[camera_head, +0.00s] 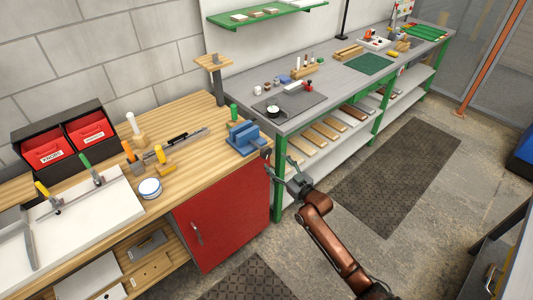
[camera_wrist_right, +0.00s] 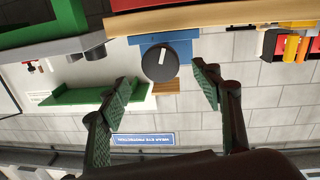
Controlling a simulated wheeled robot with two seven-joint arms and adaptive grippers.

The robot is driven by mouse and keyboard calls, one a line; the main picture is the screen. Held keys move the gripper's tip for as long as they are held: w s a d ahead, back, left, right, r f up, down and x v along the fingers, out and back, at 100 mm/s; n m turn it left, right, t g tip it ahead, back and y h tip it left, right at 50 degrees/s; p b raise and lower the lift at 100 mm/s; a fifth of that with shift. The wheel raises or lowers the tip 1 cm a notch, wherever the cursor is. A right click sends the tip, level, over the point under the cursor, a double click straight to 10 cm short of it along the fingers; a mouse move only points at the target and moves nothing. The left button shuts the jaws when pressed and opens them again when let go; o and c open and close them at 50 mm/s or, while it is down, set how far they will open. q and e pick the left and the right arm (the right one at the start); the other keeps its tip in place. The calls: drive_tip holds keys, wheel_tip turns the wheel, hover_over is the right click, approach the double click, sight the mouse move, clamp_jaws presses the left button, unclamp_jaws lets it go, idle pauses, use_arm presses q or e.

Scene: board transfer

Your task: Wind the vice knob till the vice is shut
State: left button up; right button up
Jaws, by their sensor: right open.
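The blue vice (camera_head: 243,138) is fixed at the right front corner of the wooden bench. In the right wrist view the vice (camera_wrist_right: 148,40) appears upside down, with its dark round knob (camera_wrist_right: 160,62) facing the camera; a white line marks the knob. My right gripper (camera_head: 280,160) is open in front of the vice at the bench's edge. In the right wrist view its two fingers (camera_wrist_right: 163,82) stand apart on either side of the knob, with visible gaps and nothing between them. The gap between the vice jaws is too small to judge. My left gripper is not in view.
The wooden bench (camera_head: 190,112) has a red cupboard door (camera_head: 225,217) below it. A grey workbench (camera_head: 325,82) with green legs adjoins at the right. The floor before the bench is clear around a dark mat (camera_head: 395,175).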

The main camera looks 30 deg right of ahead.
sight(268, 154)
drive_tip(key=w, duration=0.5)
drive_tip(key=w+b, duration=0.1)
drive_tip(key=w, duration=0.1)
drive_tip(key=shift+w+a+r, duration=0.15)
drive_tip(key=shift+w+a, duration=0.2)
drive_tip(key=shift+w, duration=0.05)
drive_tip(key=shift+c, duration=0.6)
drive_tip(key=c, duration=1)
drive_tip(key=shift+c, duration=0.2)
